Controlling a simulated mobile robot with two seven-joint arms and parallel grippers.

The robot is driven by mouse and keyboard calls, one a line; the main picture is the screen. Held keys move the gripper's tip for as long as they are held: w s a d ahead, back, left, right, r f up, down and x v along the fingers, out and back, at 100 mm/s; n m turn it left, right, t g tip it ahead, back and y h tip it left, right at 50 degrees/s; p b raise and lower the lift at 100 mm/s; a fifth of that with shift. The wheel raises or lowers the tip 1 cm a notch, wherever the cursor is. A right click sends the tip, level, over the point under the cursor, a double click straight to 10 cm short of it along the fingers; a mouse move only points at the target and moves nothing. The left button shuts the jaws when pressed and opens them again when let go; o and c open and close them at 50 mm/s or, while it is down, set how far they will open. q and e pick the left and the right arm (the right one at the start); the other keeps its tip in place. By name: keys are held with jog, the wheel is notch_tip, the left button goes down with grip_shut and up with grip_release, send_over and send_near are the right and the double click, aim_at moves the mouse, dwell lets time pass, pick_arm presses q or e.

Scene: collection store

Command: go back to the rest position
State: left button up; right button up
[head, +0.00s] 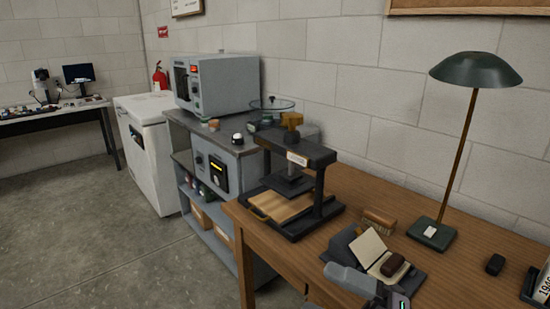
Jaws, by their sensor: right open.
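My right gripper (396,300) shows at the bottom edge, partly cut off by the frame. It is open, and I see nothing held in it. It is at the front of the wooden table (460,262), just in front of a dark book cradle (342,248) with a small open book (370,247) on it. A dark brown object (392,265) rests on the book's near side. Whether the gripper touches the cradle cannot be told. My left gripper is not in view.
A black press (316,160) with a wooden board stands at the table's left end. A brush (379,220) lies behind the cradle, and a green lamp (432,232) stands to its right. A small black object (495,264) lies further right. The floor (110,245) at left is clear.

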jog(key=d+f+m+t+h+p, duration=0.1)
jog(key=d+f+m+t+h, duration=0.45)
jog(key=m, duration=0.55)
jog(key=d+f+m+t+h, duration=0.35)
jog(key=f+m+h, duration=0.25)
jog(key=m+h, duration=0.3)
jog(key=s+d+f+m+g+h+p, duration=0.1)
jog(key=s+d+f+m+g+h, duration=0.2)
jog(key=s+f+m+g, duration=0.3)
jog(key=s+f+m, duration=0.3)
jog(key=s+f, duration=0.3)
jog(key=f, duration=0.2)
jog(key=shift+s+f+g, duration=0.15)
jog(key=shift+s+g, duration=0.05)
jog(key=shift+g, duration=0.1)
